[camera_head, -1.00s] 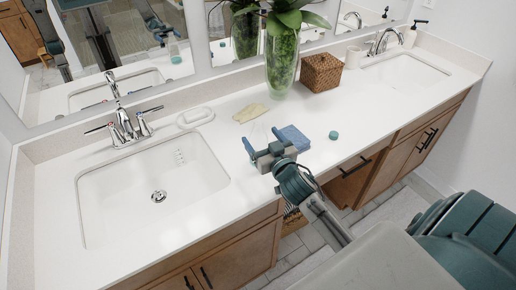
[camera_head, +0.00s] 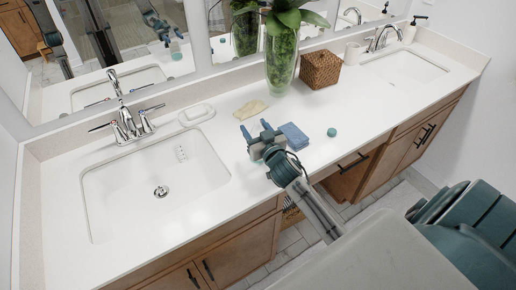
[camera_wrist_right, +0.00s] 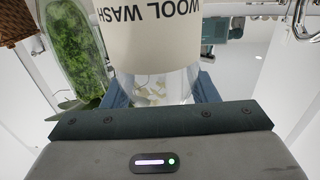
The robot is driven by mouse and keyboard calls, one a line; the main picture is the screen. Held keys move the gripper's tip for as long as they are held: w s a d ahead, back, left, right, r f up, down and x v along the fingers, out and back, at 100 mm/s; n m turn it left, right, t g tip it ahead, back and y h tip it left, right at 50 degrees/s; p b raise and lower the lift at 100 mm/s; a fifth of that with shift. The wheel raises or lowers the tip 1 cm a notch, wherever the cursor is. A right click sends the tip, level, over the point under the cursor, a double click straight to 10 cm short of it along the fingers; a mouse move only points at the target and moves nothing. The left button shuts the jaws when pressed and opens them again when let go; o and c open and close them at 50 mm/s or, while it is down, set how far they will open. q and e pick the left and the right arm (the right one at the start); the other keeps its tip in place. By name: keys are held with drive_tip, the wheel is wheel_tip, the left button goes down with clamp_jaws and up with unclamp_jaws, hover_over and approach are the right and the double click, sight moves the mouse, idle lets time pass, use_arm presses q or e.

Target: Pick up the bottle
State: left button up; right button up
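The bottle (camera_wrist_right: 150,42) shows up close in the right wrist view. It has a cream label reading "WOOL WASH", upside down in that picture, and a clear part next to the label. My right gripper (camera_head: 256,127) is over the counter in the head view, its two blue fingers apart. In the right wrist view the fingers (camera_wrist_right: 160,88) flank the clear part of the bottle. I cannot tell whether they touch it. I cannot make out the bottle clearly at the gripper in the head view. My left gripper is not in direct view.
Sinks lie left (camera_head: 150,190) and right (camera_head: 405,66).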

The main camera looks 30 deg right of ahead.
drive_tip(key=c, duration=0.3)
drive_tip(key=shift+r, duration=0.15)
